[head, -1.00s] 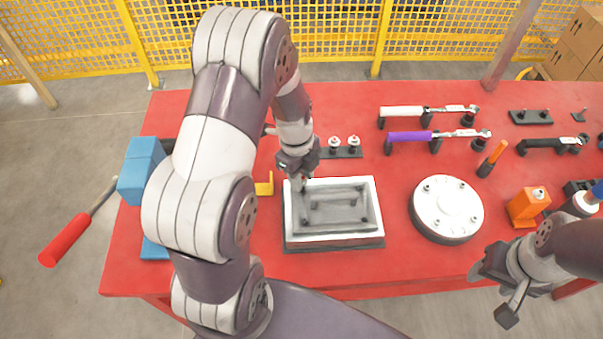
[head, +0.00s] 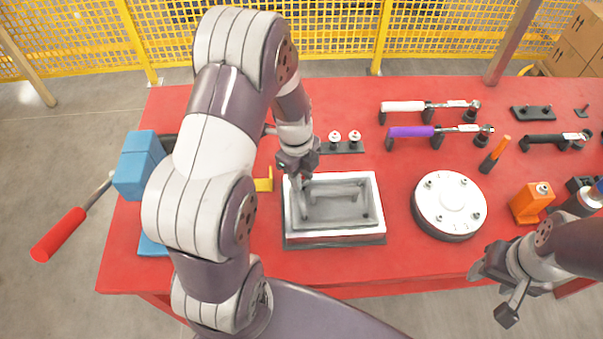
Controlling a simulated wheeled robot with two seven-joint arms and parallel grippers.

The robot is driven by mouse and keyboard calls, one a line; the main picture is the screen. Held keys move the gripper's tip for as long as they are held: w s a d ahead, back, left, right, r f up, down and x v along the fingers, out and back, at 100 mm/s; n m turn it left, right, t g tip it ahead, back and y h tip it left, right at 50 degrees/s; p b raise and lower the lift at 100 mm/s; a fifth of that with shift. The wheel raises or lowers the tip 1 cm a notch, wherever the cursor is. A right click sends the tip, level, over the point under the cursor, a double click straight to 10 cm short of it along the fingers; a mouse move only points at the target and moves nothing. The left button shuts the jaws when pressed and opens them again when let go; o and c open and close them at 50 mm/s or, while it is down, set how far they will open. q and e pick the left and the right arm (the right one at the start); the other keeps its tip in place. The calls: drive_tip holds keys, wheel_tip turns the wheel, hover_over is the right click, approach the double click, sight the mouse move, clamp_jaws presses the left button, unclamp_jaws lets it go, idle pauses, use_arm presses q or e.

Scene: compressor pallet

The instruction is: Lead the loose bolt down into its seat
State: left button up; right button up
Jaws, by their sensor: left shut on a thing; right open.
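My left gripper (head: 302,176) is shut at the left rear corner of a white-rimmed rectangular housing (head: 377,209). It is closed on a thin grey part (head: 299,203) at that corner; its shape is unclear. My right gripper (head: 492,290) is open and empty near the front table edge, right of the round white cover (head: 428,205). Several bolts (head: 476,214) stand around the cover's rim. Two more bolts (head: 354,137) stand in a dark rack (head: 345,149) behind the housing. I cannot tell which bolt is the loose one.
The red table (head: 400,258) is clear between housing and cover. An orange block (head: 528,202) with a bolt on top stands at the right. A white-handled tool (head: 403,107) and a purple-handled one (head: 408,132) lie on stands behind. Blue blocks (head: 138,168) are at the left.

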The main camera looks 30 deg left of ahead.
use_arm(q)
drive_tip(key=shift+f+b, duration=0.35)
drive_tip(key=shift+f, duration=0.15)
drive_tip(key=o, duration=1.1)
drive_tip(key=shift+r, duration=0.1)
drive_tip(key=shift+o, duration=0.2)
wheel_tip(320, 180, up, 13)
drive_tip(key=a, duration=0.1)
drive_tip(key=shift+f, duration=0.2)
drive_tip(key=shift+a, duration=0.1)
